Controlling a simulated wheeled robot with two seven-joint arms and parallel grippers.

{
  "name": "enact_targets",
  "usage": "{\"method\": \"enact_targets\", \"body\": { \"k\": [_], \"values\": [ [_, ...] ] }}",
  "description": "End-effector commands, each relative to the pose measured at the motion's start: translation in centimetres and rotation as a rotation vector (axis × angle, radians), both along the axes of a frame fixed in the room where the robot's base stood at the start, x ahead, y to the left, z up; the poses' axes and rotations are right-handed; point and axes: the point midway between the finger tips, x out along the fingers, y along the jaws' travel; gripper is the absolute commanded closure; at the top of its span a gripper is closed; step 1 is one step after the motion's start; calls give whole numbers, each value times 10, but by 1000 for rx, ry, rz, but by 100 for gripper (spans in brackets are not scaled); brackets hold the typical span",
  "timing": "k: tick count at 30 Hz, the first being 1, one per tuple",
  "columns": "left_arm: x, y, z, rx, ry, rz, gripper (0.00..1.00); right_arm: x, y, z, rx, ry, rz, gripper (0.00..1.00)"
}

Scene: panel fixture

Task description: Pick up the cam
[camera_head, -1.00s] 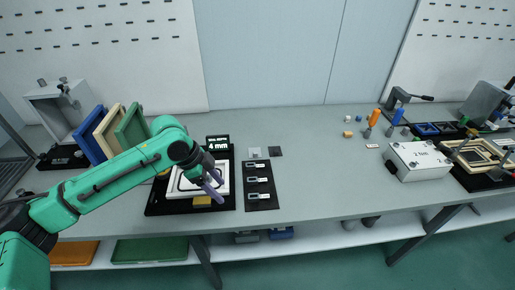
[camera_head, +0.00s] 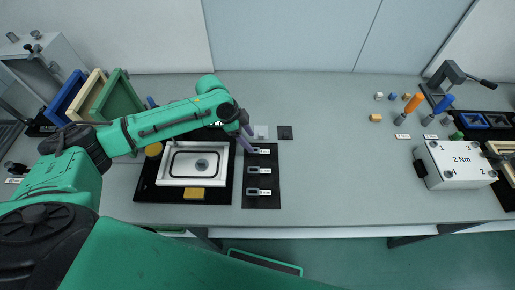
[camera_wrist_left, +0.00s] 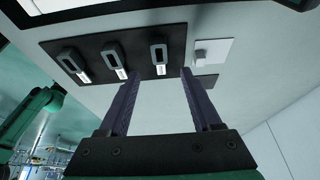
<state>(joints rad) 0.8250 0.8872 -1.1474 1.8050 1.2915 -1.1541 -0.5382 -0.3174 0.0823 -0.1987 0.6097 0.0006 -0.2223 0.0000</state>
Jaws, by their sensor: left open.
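Several small dark grey pieces with white labels lie in a column on a black mat (camera_head: 262,202); which of them is the cam I cannot tell. The far one (camera_head: 253,151) is closest to my left gripper (camera_head: 246,139), with a middle one (camera_head: 253,171) and a near one (camera_head: 253,192) in front. In the left wrist view, my left gripper (camera_wrist_left: 158,76) is open and empty, and the piece (camera_wrist_left: 158,48) nearest the right finger shows beyond the gap between the fingertips. Contact is not visible. My right gripper is not in view.
A white square with a small grey block (camera_wrist_left: 207,54) and a dark square (camera_head: 285,132) lie beyond the mat. A framed panel (camera_head: 202,163) on a black tray (camera_head: 146,190) stands left. A white box (camera_head: 458,164) stands right. The middle of the table is clear.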

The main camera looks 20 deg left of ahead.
Motion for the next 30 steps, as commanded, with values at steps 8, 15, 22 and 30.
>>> {"method": "enact_targets", "body": {
  "k": [8, 15, 22, 30],
  "values": [
    [0, -18, -41, -1, 3, 1, 35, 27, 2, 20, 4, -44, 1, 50],
    [2, -22, -55, -1, 0, 1, 35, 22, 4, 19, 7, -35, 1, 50],
    [2, -22, -55, -1, 0, 2, 100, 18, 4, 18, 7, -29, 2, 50],
    [2, -22, -54, -1, 0, 2, 100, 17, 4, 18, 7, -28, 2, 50]
  ]
}}
